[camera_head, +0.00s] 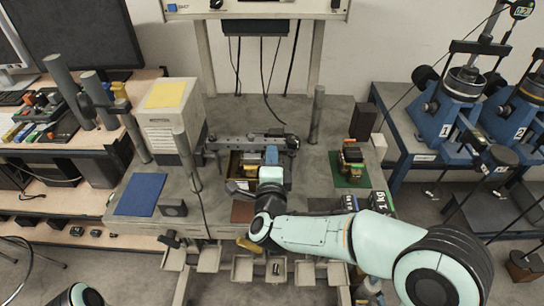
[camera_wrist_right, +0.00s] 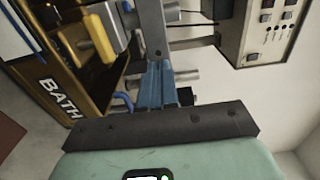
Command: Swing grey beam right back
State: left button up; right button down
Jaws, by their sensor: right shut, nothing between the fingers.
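The grey beam (camera_head: 232,143) is a dark grey bar running sideways above the middle of the bench in the head view. A dark grey bar that looks like the same beam (camera_wrist_right: 152,28) shows at the upper middle of the right wrist view. My right gripper (camera_head: 271,154) is shut and empty, close by the near side of the beam's right part; its blue fingers (camera_wrist_right: 158,85) end near the bar in the wrist view. I cannot tell whether they touch it. My left gripper is out of view.
A box marked BATH (camera_wrist_right: 60,98) lies left of the fingers in the wrist view. Grey posts (camera_head: 187,158) stand near the beam. A blue mat (camera_head: 140,194) and a green mat (camera_head: 350,170) flank the middle. Black weights (camera_head: 380,201) sit at the bench's right edge.

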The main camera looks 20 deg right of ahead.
jog(key=shift+w+d+f+n+y+b, duration=0.1)
jog(key=shift+w+d+n+y+b, duration=0.4)
jog(key=shift+b, duration=0.4)
jog(key=shift+w+d+f+n+y+b, duration=0.1)
jog(key=shift+w+d+n+y+b, duration=0.15)
jog(key=shift+w+y+b, duration=0.5)
jog(key=shift+w+d+r, duration=0.15)
jog(key=shift+w+r, duration=0.05)
jog(key=shift+w, duration=0.5)
jog(key=shift+s+b, duration=0.1)
jog(key=shift+b, duration=0.25)
